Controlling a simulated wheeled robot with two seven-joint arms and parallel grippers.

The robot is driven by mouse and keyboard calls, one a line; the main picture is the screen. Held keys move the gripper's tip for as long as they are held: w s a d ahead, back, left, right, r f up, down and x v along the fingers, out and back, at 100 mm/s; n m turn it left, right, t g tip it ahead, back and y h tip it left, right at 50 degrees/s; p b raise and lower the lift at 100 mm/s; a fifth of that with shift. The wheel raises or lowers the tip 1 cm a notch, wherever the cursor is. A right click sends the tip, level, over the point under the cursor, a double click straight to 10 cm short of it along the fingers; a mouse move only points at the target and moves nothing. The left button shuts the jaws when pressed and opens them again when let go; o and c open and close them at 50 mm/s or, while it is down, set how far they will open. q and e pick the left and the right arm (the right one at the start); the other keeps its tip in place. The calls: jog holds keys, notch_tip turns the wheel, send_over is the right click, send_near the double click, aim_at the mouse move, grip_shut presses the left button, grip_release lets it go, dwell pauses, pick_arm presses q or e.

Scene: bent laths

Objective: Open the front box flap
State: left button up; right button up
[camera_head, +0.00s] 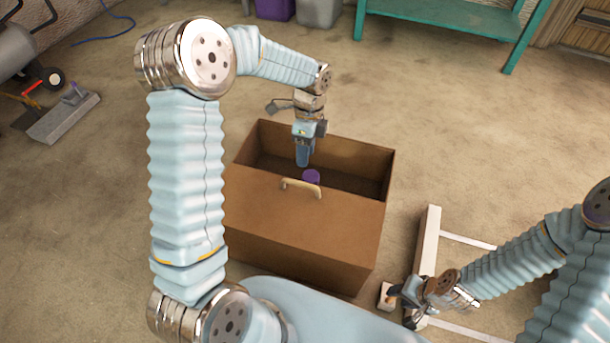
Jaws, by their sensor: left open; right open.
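A brown box (375,225) stands on the floor in the middle of the view. Its front flap (270,212) is a brown panel with a pale curved handle (302,188) near its far edge. My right gripper (391,298) is open and low, right of the box.
A pale frame (428,240) with crossbars lies on the floor beside my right gripper. A teal bench (440,14) and grey and purple bins (320,12) stand at the back.

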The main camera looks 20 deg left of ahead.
pick_arm(q)
jog(key=f, duration=0.3)
jog(key=s+f, duration=0.1)
jog(key=f, duration=0.2)
jog(key=s+f, duration=0.1)
jog(key=f, duration=0.2)
jog(key=shift+d+f+b, duration=0.1)
jog(key=shift+f+b, duration=0.05)
jog(key=shift+b, duration=0.2)
grip_shut()
